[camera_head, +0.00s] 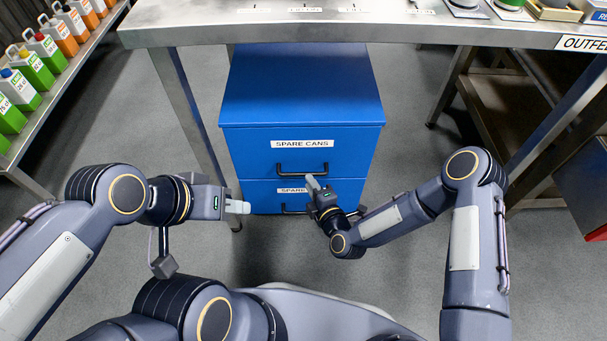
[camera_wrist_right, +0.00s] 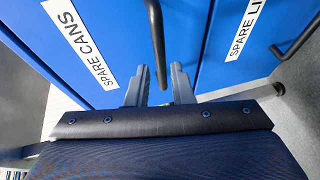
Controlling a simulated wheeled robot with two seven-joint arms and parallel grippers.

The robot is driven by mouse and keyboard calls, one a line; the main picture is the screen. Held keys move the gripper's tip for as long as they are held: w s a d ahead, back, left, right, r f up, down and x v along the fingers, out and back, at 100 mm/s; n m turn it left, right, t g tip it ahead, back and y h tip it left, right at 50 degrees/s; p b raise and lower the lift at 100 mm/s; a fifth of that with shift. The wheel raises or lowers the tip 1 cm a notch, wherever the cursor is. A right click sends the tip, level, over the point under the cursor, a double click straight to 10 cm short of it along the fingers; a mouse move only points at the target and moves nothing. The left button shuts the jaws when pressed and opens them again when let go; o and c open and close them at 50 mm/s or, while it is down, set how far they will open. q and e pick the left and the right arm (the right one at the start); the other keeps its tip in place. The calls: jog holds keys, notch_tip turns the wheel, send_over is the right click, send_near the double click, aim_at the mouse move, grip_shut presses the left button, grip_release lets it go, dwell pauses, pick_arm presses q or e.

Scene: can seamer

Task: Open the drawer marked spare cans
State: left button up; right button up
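The drawer marked SPARE CANS (camera_head: 245,150) is the upper drawer of a blue cabinet under the table, and it is closed. It also shows in the right wrist view (camera_wrist_right: 40,60). Its dark bar handle (camera_head: 302,170) is below the label. My right gripper (camera_head: 313,183) is just below this handle in the head view. In the right wrist view, its two fingers (camera_wrist_right: 159,75) are apart with nothing gripped. The handle (camera_wrist_right: 156,40) lines up with the gap between them; its depth is unclear. My left gripper (camera_head: 240,207) is left of the cabinet's lower front; its finger gap is unclear.
A lower drawer (camera_head: 262,198), partly hidden by my right gripper, has its own handle; its label reads SPARE LI in the right wrist view. A metal table (camera_head: 220,32) stands over the cabinet. A bottle shelf (camera_head: 70,85) is at left. Floor before the cabinet is clear.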

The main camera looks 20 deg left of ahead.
aim_at(304, 173)
jog(key=b+x, duration=0.1)
jog(key=x, duration=0.4)
jog(key=shift+w+a, duration=0.2)
jog(key=shift+w, duration=0.05)
grip_shut()
